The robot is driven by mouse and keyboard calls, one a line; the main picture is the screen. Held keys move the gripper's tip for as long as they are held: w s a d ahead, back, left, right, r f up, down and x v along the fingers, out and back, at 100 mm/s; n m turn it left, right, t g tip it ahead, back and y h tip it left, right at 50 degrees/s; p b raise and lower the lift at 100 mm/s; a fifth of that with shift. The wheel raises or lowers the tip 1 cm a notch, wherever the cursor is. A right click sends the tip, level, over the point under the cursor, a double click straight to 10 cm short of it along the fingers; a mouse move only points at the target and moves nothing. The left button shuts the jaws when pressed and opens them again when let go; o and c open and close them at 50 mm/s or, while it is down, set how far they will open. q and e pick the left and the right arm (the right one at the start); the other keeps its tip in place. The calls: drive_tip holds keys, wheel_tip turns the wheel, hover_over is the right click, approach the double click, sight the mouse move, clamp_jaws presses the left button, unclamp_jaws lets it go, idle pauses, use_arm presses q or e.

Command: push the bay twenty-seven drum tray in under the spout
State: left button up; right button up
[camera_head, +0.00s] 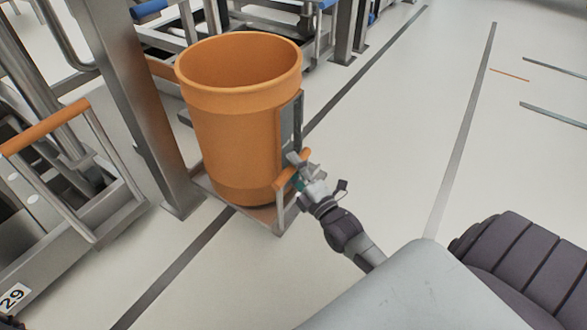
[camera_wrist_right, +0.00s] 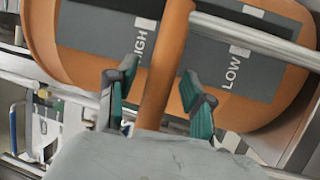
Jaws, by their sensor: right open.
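A large open-topped orange drum (camera_head: 235,145) stands upright on a grey metal tray (camera_head: 264,218). The tray has an upright handle frame with an orange grip bar (camera_head: 291,170) on its near right side. My right gripper (camera_head: 297,171) is at this bar, with its fingers open. In the right wrist view, the orange bar (camera_wrist_right: 167,62) runs between the two teal-padded fingers, with gaps on both sides. Behind it is the drum wall with a dark panel (camera_wrist_right: 215,65) marked HIGH and LOW. My left gripper is out of view. No bay number shows on this tray.
A steel post (camera_head: 133,100) stands just left of the drum. Another tray with an orange handle (camera_head: 45,127) and a label reading 29 (camera_head: 13,297) is at the far left. Dark floor lines (camera_head: 365,75) cross the pale floor. The floor to the right is mostly open.

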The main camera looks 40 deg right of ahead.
clamp_jaws()
drive_tip(key=shift+w, duration=0.1)
idle(0.3)
